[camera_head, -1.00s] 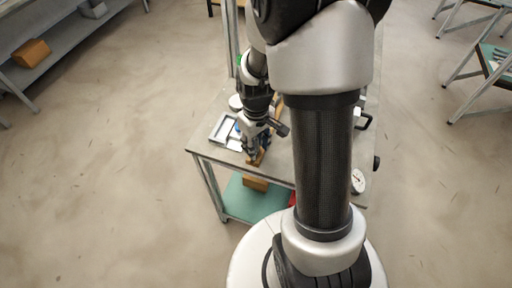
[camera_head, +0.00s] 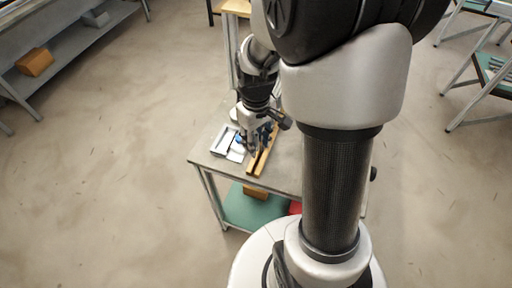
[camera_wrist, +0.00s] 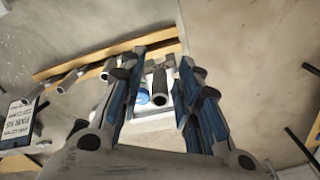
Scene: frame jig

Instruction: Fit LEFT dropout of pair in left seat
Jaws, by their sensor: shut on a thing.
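My gripper (camera_head: 254,150) is low over the bench, beside two wooden rails. In the wrist view my gripper (camera_wrist: 161,60) points its fingers at the rails (camera_wrist: 105,57), with a gap between the finger pads. It is shut on a small grey metal piece (camera_wrist: 160,63) between the fingertips, which I take to be the dropout; its shape is mostly hidden. A grey tube (camera_wrist: 160,88) and a blue part (camera_wrist: 143,97) show between the fingers. More grey tube ends (camera_wrist: 68,82) lie along the rails to the left. I cannot make out the left seat.
A white tray (camera_head: 220,142) sits left of the rails on the grey bench (camera_head: 285,165). A label card (camera_wrist: 18,122) stands at the left in the wrist view. A teal lower shelf (camera_head: 240,212) holds a cardboard box (camera_head: 255,191). My arm hides the bench's right part.

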